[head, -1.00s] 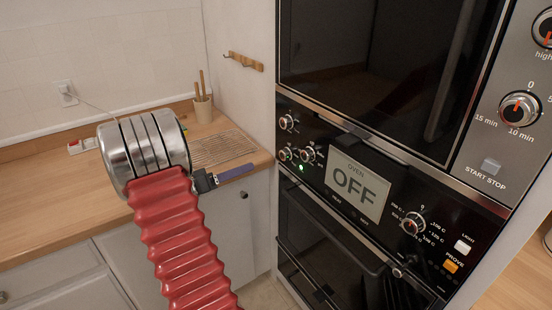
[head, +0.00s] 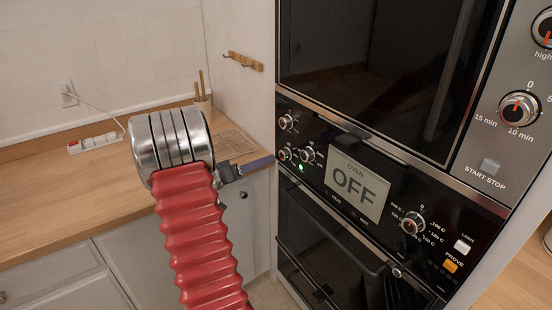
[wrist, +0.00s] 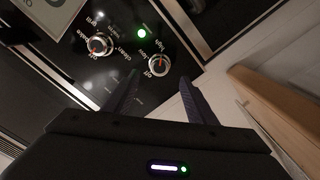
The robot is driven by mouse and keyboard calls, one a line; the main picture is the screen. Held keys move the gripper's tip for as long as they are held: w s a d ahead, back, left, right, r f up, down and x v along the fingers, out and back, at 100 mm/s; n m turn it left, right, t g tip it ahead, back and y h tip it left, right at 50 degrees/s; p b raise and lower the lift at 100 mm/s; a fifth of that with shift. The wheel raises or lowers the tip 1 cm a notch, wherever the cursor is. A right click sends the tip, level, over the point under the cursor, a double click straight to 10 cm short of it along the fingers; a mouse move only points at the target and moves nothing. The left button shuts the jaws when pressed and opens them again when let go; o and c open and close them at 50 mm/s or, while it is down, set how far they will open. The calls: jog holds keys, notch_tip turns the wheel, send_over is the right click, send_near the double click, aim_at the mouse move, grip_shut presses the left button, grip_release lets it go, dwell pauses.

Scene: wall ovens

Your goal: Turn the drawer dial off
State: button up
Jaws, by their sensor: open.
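A small silver dial marked off, low and high (wrist: 159,66) sits on the black oven panel beside a lit green light (wrist: 141,33). I take it for the drawer dial; its setting is too small to tell. My gripper (wrist: 160,78) is open and empty. In the wrist view its two dark fingers point at the panel, one on each side of the dial, with no clear contact. In the head view my gripper (head: 270,160) reaches the panel's left edge, just short of the dial.
A second dial (wrist: 100,45) sits close to the left in the wrist view. The oven display (head: 356,186) reads OFF. An oven door handle (head: 334,230) runs below. The counter (head: 60,190) is at left.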

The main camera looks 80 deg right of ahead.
aim_at(281, 155)
jog(key=x, duration=0.6)
jog(key=shift+s, duration=0.1)
jog(key=shift+c, duration=0.4)
jog(key=c, duration=0.9)
jog(key=shift+a, duration=0.15)
jog(key=shift+c, duration=0.4)
